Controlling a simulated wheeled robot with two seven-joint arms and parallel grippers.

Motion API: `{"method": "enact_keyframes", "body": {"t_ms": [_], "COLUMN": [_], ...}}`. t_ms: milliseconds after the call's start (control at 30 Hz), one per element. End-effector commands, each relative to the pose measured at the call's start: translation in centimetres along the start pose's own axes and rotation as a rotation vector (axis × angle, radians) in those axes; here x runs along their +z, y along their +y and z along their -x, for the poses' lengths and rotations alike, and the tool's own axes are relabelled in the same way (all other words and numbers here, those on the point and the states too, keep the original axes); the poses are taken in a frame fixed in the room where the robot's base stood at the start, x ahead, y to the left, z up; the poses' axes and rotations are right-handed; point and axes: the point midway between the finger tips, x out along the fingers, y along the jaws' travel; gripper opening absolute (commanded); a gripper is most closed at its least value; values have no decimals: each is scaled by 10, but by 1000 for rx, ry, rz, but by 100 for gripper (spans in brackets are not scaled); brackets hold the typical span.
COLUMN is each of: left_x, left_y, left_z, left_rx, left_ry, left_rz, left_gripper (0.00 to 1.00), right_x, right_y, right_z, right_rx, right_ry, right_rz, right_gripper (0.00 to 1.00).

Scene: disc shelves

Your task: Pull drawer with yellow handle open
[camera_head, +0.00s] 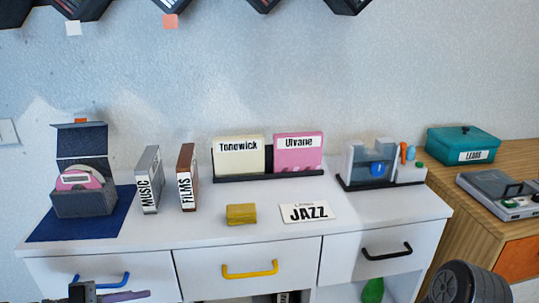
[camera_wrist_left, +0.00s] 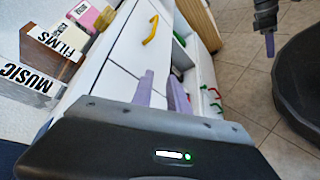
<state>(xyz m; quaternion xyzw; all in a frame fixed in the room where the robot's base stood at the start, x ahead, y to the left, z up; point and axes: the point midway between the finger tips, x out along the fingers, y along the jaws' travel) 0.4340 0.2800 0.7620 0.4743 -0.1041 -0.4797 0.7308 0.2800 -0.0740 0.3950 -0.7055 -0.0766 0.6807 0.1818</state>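The yellow handle (camera_head: 250,270) is a curved bar on the white middle drawer (camera_head: 205,262), whose front looks flush with its neighbours. The handle also shows in the left wrist view (camera_wrist_left: 151,30), above and ahead of my fingers. My left gripper (camera_head: 122,296) is at the lower left of the head view, in front of the drawer with the blue handle (camera_head: 100,278). In the left wrist view its two purple fingers (camera_wrist_left: 160,76) stand apart with nothing between them, clear of the yellow handle. My right gripper (camera_wrist_left: 269,42) hangs at the top right of that view; its opening is unclear.
The right drawer has a black handle (camera_head: 387,251). On the white top (camera_head: 210,222) are a yellow block (camera_head: 241,214), a JAZZ card (camera_head: 306,212), upright MUSIC (camera_head: 149,180) and FILMS (camera_head: 187,178) boxes, and a grey disc box (camera_head: 84,203). Open floor (camera_wrist_left: 240,75) lies in front.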

Motion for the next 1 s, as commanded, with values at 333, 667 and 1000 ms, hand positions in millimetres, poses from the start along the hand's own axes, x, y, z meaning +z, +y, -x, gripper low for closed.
{"method": "enact_keyframes", "body": {"t_ms": [333,667,1000], "left_x": [-105,-79,33], "left_y": [-180,-320,-396], "left_z": [-19,-143,-194], "left_rx": [-589,-921,-961], "left_ry": [418,298,-63], "left_rz": [-45,-698,-858], "left_gripper": [20,20,20], "right_x": [0,0,0], "right_y": [0,0,-4], "right_z": [0,0,11], "right_rx": [0,0,0], "right_ry": [0,0,-1], "right_rz": [0,0,-1], "right_gripper": [36,36,36]}}
